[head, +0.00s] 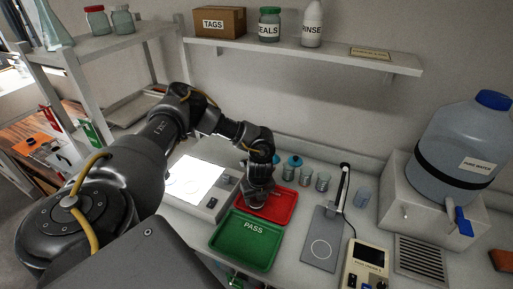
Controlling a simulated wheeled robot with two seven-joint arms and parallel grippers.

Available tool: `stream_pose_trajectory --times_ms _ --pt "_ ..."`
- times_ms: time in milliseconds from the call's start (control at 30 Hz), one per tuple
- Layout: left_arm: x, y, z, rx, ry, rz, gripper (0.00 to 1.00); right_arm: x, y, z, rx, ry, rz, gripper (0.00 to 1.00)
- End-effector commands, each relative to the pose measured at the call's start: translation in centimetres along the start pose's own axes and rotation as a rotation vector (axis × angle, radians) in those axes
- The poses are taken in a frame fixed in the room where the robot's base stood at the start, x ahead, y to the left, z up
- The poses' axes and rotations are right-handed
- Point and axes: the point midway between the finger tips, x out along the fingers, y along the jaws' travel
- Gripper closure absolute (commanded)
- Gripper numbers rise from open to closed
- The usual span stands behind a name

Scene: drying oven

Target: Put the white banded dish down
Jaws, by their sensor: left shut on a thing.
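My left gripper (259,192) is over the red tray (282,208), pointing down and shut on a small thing. I take it to be the white banded dish, but the gripper hides most of it and its band cannot be made out. Whether it touches the tray is not clear. The green tray (245,240), marked PASS, lies in front of the red tray. My right gripper is not in view.
A lit white panel (197,180) lies left of the trays. Several small jars (306,175) stand behind the red tray. A grey stand with a circle (321,249), a meter (364,265) and a large water jug (460,150) are to the right. A shelf (300,54) hangs above.

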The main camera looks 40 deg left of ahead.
Motion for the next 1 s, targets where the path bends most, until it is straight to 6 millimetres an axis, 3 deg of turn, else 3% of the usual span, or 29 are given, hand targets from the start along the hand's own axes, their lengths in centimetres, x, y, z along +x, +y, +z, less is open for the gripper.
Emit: stream_pose_trajectory --times_ms 300,333,400,767,1000 --pt "0.4 0.0 -0.1 -0.001 0.001 0.0 0.7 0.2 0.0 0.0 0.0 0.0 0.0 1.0" --pt "0.3 0.0 -0.1 -0.001 0.0 0.0 0.46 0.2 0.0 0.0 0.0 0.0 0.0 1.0" --pt "0.3 0.0 0.0 0.0 0.0 0.0 0.39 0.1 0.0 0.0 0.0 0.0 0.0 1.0" --pt "-0.5 -0.1 0.0 0.0 0.001 -0.003 0.39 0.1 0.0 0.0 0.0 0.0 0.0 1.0" --pt "-4.8 -0.2 0.0 0.001 0.002 -0.006 0.39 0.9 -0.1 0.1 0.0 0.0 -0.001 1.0"
